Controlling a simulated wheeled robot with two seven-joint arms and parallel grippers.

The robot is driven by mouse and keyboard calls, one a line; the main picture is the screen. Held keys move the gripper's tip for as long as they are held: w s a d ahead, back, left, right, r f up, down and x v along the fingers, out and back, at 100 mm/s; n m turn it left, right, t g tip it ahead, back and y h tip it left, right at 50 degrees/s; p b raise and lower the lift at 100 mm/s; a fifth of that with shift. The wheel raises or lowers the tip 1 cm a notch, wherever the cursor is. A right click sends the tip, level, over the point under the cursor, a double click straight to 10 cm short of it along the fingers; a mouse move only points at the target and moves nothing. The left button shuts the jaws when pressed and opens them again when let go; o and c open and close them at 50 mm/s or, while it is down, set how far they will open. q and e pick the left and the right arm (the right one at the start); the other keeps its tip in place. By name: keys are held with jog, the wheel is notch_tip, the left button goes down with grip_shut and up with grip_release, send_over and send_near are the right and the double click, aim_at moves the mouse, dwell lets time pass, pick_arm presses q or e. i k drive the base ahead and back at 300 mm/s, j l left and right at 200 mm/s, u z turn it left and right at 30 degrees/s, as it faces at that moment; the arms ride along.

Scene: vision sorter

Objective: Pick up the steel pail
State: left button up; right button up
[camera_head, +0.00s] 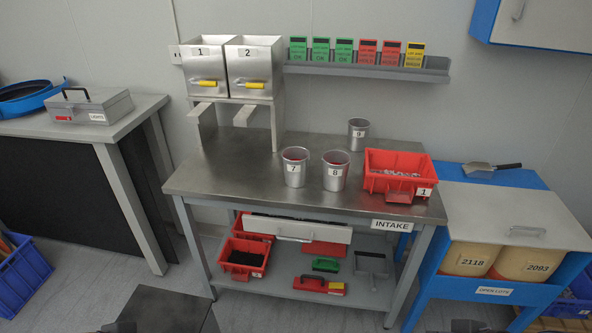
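Three steel pails stand upright on the steel bench (230,165). Pail 7 (295,172) and pail 8 (334,176) stand side by side near the middle, with reddish insides. A third pail (357,136) stands farther back by the wall, its label too small to read surely. Only small dark tips of my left gripper (122,326) and my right gripper (468,326) show at the bottom edge. Both are far from the pails, and their finger state cannot be made out.
A red bin (394,172) marked 1 stands right of pail 8. Two hoppers (228,66) stand at the back left. Colored cards line a shelf (370,71) above. The lower shelf holds red bins and tools. The bench's left front is clear.

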aim_at(295, 158)
jog(key=i+u, duration=0.1)
jog(key=u, duration=0.35)
jog(key=l+u, duration=0.15)
jog(key=u, duration=0.3)
jog(key=i+l+u, duration=0.1)
jog(key=u, duration=0.35)
jog(key=i+l+u, duration=0.1)
jog(key=l+u, duration=0.3)
jog(key=l, duration=0.25)
jog(key=l+u, duration=0.35)
jog(key=l, duration=1.05)
jog(key=i+u, duration=0.05)
